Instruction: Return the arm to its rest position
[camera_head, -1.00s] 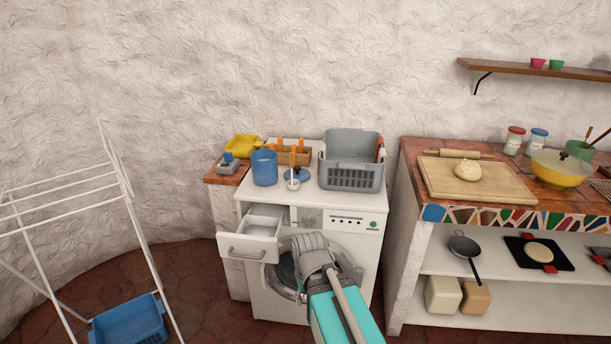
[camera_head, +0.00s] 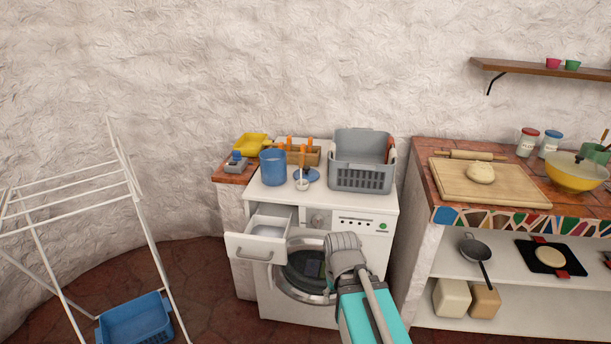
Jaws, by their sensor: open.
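My arm rises from the bottom edge, with a teal link (camera_head: 372,318) and a grey ribbed joint (camera_head: 344,252) at its upper end. It stands in front of the right part of the washing machine's round door. I cannot make out my gripper's fingers; they are out of sight. The white washing machine (camera_head: 375,244) stands against the wall with its detergent drawer (camera_head: 259,247) pulled out. The drawer is left of my arm and apart from the visible joint.
A grey basket (camera_head: 361,178) and a blue tub (camera_head: 272,168) stand on the washer. A tiled counter (camera_head: 425,182) with shelves is at right. A white drying rack (camera_head: 140,205) and a blue basket (camera_head: 135,318) are at left. Some floor between rack and washer is clear.

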